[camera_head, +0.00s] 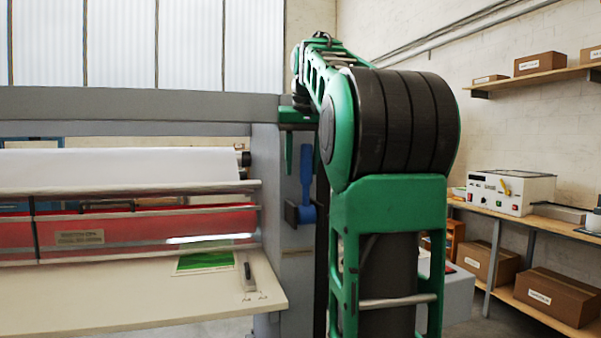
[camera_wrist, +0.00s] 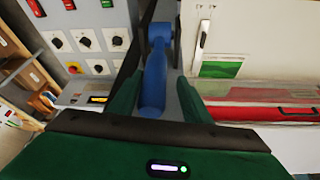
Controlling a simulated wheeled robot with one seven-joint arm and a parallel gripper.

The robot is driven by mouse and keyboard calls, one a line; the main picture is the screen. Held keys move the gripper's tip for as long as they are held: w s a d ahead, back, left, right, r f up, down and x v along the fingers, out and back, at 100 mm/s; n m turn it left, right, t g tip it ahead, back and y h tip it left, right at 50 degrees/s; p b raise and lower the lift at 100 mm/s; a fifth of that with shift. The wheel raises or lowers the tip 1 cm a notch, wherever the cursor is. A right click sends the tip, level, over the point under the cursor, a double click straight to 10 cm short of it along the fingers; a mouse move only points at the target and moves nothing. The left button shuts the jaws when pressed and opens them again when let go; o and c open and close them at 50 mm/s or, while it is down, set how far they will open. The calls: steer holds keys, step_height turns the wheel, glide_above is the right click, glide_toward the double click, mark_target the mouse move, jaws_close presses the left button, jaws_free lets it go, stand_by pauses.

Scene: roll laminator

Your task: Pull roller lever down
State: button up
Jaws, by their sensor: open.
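The blue roller lever (camera_head: 306,180) stands upright on the side panel of the laminator (camera_head: 270,170), with its lower end at a dark pivot bracket. In the wrist view the lever (camera_wrist: 153,88) lies between the two green fingers of my gripper (camera_wrist: 160,80). The fingers are open, one on each side of the lever, with a visible gap at least on the right side. In the head view one green finger shows just left of the lever, and my arm hides most of the gripper. Whether a finger touches the lever I cannot tell.
The laminator's feed table (camera_head: 130,300) carries a green sheet (camera_head: 206,261) and a small latch-like part (camera_head: 247,275). A control panel (camera_wrist: 90,40) with knobs and buttons is left of the lever in the wrist view. Shelves with boxes (camera_head: 553,296) stand at the right.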

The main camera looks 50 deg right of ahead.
steer(key=shift+x, duration=0.85)
steer(key=shift+d, duration=0.2)
steer(key=shift+c, duration=0.6)
steer(key=c, duration=1)
